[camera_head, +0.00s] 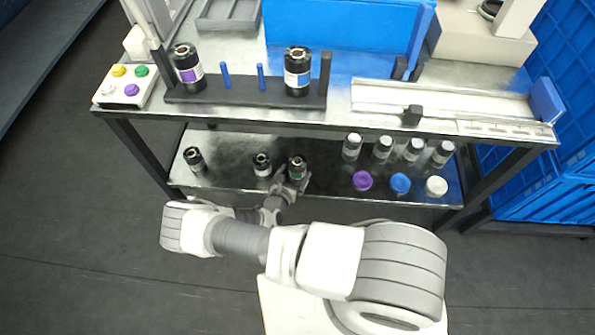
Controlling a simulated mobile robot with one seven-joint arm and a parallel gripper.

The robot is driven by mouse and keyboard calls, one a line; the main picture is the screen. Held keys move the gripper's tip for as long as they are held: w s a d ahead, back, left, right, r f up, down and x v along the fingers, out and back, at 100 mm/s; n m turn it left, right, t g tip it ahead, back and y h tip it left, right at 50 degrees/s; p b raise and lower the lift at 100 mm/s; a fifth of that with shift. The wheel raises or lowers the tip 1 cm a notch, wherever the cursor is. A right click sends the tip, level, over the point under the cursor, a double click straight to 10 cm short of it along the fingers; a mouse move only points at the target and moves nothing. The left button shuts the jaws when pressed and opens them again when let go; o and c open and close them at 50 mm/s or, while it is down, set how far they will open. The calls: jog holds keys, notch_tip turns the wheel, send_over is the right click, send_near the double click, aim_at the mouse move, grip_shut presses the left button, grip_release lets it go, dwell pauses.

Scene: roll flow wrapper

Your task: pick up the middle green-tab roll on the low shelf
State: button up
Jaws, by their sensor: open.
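Three dark rolls stand upright on the low shelf (228,150), left of its centre. They are a left roll (194,159), a roll in the middle of the three (262,165) with a pale label, and a right roll (297,167) with a green label. Tab colours on the other two are too small to tell. My gripper (293,182) is open at the shelf's front edge, right at the near side of the green-labelled roll. Its fingers appear on either side of that roll's lower part; contact cannot be told. The arm hides part of the area below.

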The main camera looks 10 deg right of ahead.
aim_at(300, 162)
jog(key=b+x, duration=0.2)
jog(key=x, duration=0.3)
jog(key=shift+w+d+f+b, duration=0.15)
jog(key=shift+w+f+b, duration=0.05)
jog(key=shift+w+b, duration=0.15)
jog(key=shift+w+d, duration=0.3)
jog(key=shift+w, duration=0.15)
grip_shut()
jog(key=shift+r, duration=0.1)
